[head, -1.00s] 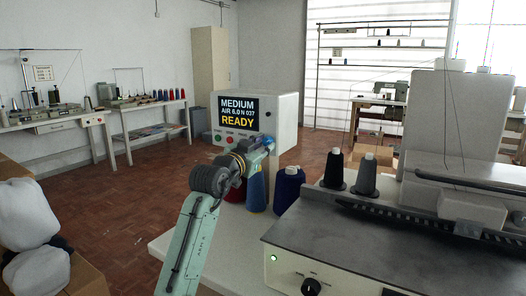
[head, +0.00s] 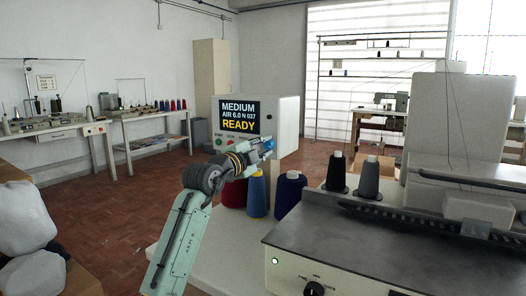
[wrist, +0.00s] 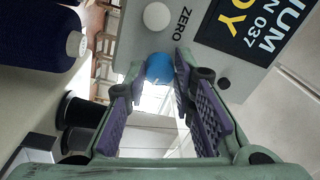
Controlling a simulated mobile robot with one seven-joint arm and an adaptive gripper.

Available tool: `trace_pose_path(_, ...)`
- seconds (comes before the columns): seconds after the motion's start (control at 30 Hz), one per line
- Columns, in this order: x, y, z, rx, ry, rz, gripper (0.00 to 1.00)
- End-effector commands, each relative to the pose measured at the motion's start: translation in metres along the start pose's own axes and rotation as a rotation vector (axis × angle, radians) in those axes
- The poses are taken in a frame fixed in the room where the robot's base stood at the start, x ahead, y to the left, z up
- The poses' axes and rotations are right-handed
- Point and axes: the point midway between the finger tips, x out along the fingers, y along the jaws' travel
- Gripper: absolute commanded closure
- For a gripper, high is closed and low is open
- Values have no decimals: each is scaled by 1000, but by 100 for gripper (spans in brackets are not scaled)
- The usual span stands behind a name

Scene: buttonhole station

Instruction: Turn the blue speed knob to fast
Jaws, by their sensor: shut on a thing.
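The blue speed knob (wrist: 159,68) is on the grey control box (head: 284,118). In the wrist view it sits between the tips of my gripper (wrist: 158,82), beside a white round button and the word ZERO. My gripper is shut on the knob. In the head view my gripper (head: 262,148) reaches the lower front of the box, and the knob (head: 268,143) shows as a small blue patch, partly hidden. The display (head: 239,117) reads MEDIUM, AIR 6.0 N 037, READY. The knob's pointer cannot be made out.
White bundles (head: 32,235) lie at the left.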

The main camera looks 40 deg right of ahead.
Motion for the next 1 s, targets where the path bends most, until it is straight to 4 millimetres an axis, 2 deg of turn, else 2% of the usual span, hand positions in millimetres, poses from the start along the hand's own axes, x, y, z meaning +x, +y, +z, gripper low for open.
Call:
trace_pose_path(0.4,0,1,0,228,12,14,100)
trace_pose_path(1.0,0,0,0,275,15,17,100)
